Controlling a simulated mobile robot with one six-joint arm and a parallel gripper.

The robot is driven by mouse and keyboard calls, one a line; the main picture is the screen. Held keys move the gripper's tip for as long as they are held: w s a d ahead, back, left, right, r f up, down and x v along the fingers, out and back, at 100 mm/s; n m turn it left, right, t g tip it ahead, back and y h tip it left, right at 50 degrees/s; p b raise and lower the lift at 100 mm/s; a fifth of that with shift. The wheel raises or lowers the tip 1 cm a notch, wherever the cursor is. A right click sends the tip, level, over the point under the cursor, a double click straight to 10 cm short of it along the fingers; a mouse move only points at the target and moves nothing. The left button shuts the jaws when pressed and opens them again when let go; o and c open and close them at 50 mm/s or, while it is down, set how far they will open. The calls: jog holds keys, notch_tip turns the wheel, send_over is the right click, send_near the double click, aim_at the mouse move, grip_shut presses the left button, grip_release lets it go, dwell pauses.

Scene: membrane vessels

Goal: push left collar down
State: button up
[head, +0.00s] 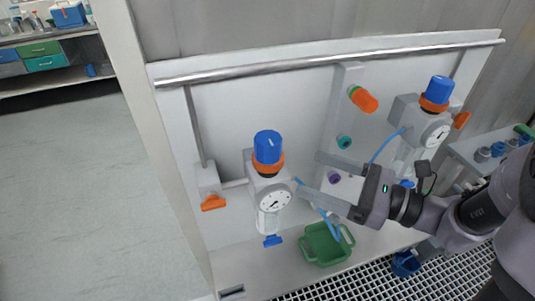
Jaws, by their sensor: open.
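The left regulator (268,190) is mounted on the white panel. It has a blue knob (267,146) on top and an orange collar (268,167) around its neck just below the knob. A round gauge (275,200) is on its front. My gripper (308,172) comes in from the right with its two grey fingers spread apart, pointing left toward this regulator. The fingertips are to the right of the collar and slightly lower in the picture. I cannot tell the depth gap to the regulator.
A right regulator (436,130) with its own blue knob and orange collar stands beyond my arm. An orange-handled valve (213,202) is left of the left regulator. A green basket (326,246) sits below. A blue hose (385,145) and a rail (320,60) cross the panel.

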aim_at(254, 153)
jog(key=b+x, duration=0.1)
jog(key=x, duration=1)
jog(key=shift+a, duration=0.1)
